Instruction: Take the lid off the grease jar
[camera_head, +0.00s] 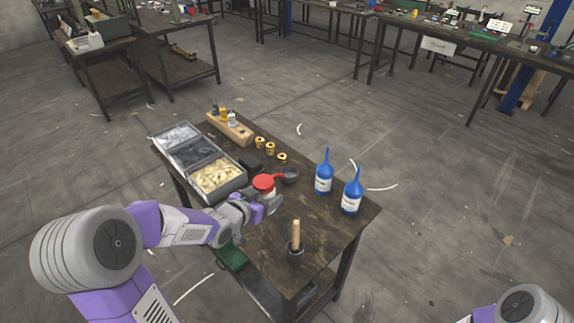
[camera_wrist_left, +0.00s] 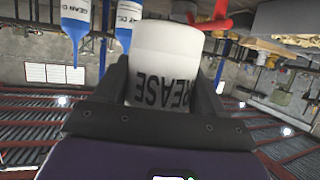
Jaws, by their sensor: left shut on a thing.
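In the left wrist view the picture is upside down. There the white jar (camera_wrist_left: 165,60), with black lettering reading GREASE, sits between the two dark fingers of my left gripper (camera_wrist_left: 170,95), which are shut on it. The lid end of the jar is hidden there. My right gripper is out of view.
Two blue bottles (camera_head: 324,179) (camera_head: 352,197) stand right of the jar. A dark pot with a wooden handle (camera_head: 295,243) stands nearer. A dark bowl (camera_head: 290,175) is beside the jar. A grey parts bin (camera_head: 217,177) lies left. The table's right front is mostly clear.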

